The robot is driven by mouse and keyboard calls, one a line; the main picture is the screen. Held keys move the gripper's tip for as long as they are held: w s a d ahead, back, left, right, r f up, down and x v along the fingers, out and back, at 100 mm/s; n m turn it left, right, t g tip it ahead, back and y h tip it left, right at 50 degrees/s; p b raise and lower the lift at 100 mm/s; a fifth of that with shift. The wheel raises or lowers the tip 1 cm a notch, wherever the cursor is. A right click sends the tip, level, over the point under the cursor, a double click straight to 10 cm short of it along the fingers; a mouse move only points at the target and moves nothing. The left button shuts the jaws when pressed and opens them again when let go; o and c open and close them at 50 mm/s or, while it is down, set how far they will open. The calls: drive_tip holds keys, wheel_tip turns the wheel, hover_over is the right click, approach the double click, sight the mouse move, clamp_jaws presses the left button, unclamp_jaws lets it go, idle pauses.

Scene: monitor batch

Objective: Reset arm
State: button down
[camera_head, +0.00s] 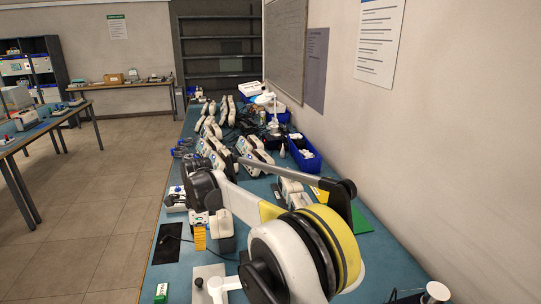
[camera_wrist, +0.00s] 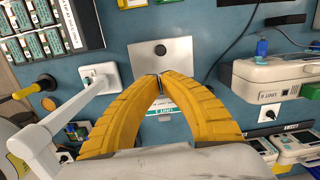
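My gripper (camera_wrist: 159,77) has two ribbed yellow fingers that arch inward, and their tips meet in the wrist view. I see no object held between the tips. A square metal plate (camera_wrist: 175,50) with a dark round spot lies just beyond the fingertips in the wrist view. A white and green label (camera_wrist: 160,107) shows between the fingers, partly hidden by them.
White monitor units (camera_head: 211,152) stand in rows along the bench, with blue bins (camera_head: 304,156) by the right wall. In the wrist view, a pale case (camera_wrist: 270,78) lies right and a tray of green-labelled packs (camera_wrist: 35,42) upper left. Open floor (camera_head: 110,190) lies left of the bench.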

drive_tip(key=d+r+n+t+b, duration=0.1)
drive_tip(key=d+r+n+t, duration=0.15)
drive_tip(key=d+r, duration=0.85)
drive_tip(key=s+d+r+n, duration=0.1)
drive_tip(key=s+d, duration=0.3)
drive_tip(key=d, duration=0.4)
drive_tip(key=s+d+r+n+t+b, duration=0.1)
drive_tip(key=s+d+n, duration=0.2)
drive_tip(key=d, duration=0.6)
drive_tip(key=s+d+r+n+t+b, duration=0.1)
drive_tip(key=s+d+n, duration=0.1)
drive_tip(key=s+d, duration=0.4)
drive_tip(key=shift+s+d+r+n, duration=0.15)
drive_tip(key=shift+s+d+r, duration=0.05)
drive_tip(key=shift+d, duration=0.4)
drive_tip(key=shift+s+d+r+n, duration=0.1)
drive_tip(key=shift+s+d+r, duration=0.1)
drive_tip(key=shift+d, duration=0.35)
drive_tip(key=s+d+f+n+t, duration=0.1)
drive_tip(key=s+d+f+n, duration=0.1)
drive_tip(key=s+d+f, duration=0.2)
drive_tip(key=s+d+f+n+t+h+b, duration=0.1)
drive_tip(key=s+d+f+n, duration=0.1)
drive_tip(key=s+d, duration=0.4)
drive_tip(key=s+f, duration=0.1)
drive_tip(key=s, duration=0.2)
drive_tip(key=shift+f+n, duration=0.35)
drive_tip(key=shift+n, duration=0.05)
drive_tip(key=shift+t, duration=0.25)
